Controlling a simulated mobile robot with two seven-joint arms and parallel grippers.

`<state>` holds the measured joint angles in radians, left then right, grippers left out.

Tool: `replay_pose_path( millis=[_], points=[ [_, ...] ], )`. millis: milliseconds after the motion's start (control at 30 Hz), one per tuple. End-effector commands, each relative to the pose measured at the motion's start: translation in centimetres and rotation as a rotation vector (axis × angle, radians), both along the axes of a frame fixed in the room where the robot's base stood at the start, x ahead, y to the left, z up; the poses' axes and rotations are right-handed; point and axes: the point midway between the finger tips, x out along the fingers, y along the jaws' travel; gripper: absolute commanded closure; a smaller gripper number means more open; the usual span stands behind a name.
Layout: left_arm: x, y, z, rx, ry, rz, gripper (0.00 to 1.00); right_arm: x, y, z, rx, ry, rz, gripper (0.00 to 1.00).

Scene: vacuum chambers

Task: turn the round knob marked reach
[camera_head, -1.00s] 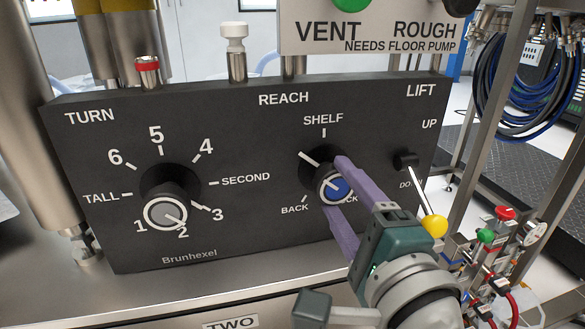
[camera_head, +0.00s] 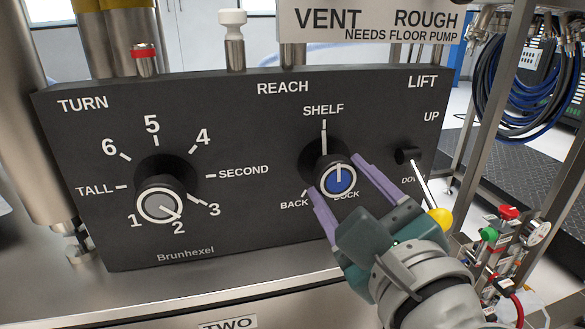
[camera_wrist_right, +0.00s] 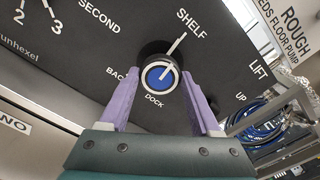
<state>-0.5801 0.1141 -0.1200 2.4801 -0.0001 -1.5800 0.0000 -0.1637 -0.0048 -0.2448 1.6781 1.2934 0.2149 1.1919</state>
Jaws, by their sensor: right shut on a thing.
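The round reach knob (camera_head: 341,180), with a blue centre and a white pointer line, stands out from the black panel (camera_head: 250,235) under the label REACH. Its pointer is at the SHELF mark; BACK and DOCK are printed below. The knob also shows in the right wrist view (camera_wrist_right: 160,77), where the line runs toward SHELF. My right gripper (camera_head: 337,175) is shut on the knob, one purple finger on each side of it. My left gripper is not in view.
The LIFT lever with a yellow ball (camera_head: 440,217) stands close to my right gripper's right side. Valves and a gauge (camera_head: 538,233) are farther right.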

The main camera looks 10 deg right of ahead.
Motion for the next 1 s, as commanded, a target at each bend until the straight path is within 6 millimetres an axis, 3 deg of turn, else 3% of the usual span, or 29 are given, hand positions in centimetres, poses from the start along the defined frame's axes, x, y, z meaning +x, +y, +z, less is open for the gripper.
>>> replay_pose_path(
  millis=[633, 667, 900, 1000],
  points=[
    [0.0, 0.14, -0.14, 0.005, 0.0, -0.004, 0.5, 0.01, 0.01, 0.05, 0.05, 0.001, 0.001, 0.92],
    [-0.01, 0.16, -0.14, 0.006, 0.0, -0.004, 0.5, 0.01, 0.01, 0.05, 0.05, 0.0, 0.0, 0.34],
    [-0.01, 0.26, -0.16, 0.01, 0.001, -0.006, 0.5, 0.01, 0.01, 0.03, 0.049, 0.002, 0.0, 0.07],
    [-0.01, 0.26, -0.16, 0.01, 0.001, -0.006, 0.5, 0.01, 0.0, 0.02, 0.049, 0.002, 0.0, 0.06]
  ],
)
